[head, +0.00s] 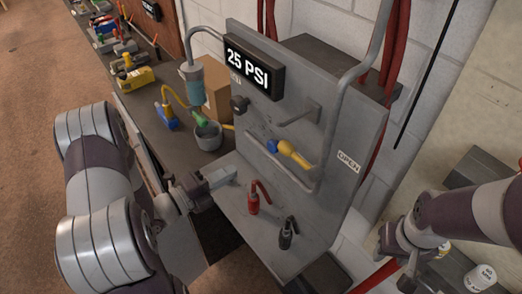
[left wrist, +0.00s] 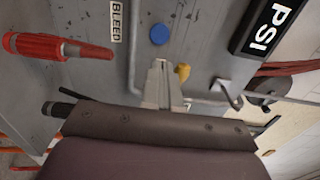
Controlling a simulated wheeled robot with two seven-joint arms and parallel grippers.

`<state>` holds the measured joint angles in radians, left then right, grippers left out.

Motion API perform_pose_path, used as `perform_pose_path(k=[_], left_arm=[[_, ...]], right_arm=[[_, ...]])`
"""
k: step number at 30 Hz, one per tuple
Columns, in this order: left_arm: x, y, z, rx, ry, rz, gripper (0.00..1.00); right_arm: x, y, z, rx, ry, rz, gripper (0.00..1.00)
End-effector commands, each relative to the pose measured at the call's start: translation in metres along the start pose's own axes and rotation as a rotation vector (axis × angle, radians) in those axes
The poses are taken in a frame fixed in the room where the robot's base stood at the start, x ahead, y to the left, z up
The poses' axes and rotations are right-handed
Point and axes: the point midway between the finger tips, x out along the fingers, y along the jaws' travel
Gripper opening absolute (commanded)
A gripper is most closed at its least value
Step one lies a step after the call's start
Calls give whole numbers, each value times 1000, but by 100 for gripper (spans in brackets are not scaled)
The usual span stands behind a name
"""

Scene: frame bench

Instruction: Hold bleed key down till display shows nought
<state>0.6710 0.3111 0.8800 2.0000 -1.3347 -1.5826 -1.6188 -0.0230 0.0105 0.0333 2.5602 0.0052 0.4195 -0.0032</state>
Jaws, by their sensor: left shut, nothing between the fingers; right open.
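The display (head: 253,68) on the grey upright panel reads 25 PSI; part of it shows in the left wrist view (left wrist: 270,28). A round blue key (left wrist: 159,34) sits on the panel near a white BLEED label (left wrist: 116,20). A blue part also shows in the head view (head: 271,146), beside a yellow handle (head: 292,154). My left gripper (head: 232,173) is shut and empty, in front of the panel's lower part. In the left wrist view its fingertips (left wrist: 160,62) point towards the blue key, with a visible gap. My right gripper (head: 408,278) is open, low at the right.
A red-handled part (head: 253,202) and a black one (head: 287,234) stand on the bench before the panel. A grey cup (head: 208,135) and cardboard box (head: 217,100) are left of it. An OPEN label (head: 348,161) and grey pipe are on the panel's right.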

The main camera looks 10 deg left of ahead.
Motion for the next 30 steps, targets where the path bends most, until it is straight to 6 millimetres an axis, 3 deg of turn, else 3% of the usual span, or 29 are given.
perform_pose_path(k=[9,15,30], left_arm=[[69,-5,-1,1,4,0,0],[98,-3,0,1,1,0,0],[108,1,0,1,0,0,0]], right_arm=[[-31,0,-4,0,0,0,43],[-45,0,-5,0,0,0,43],[-45,0,-5,0,0,0,43]])
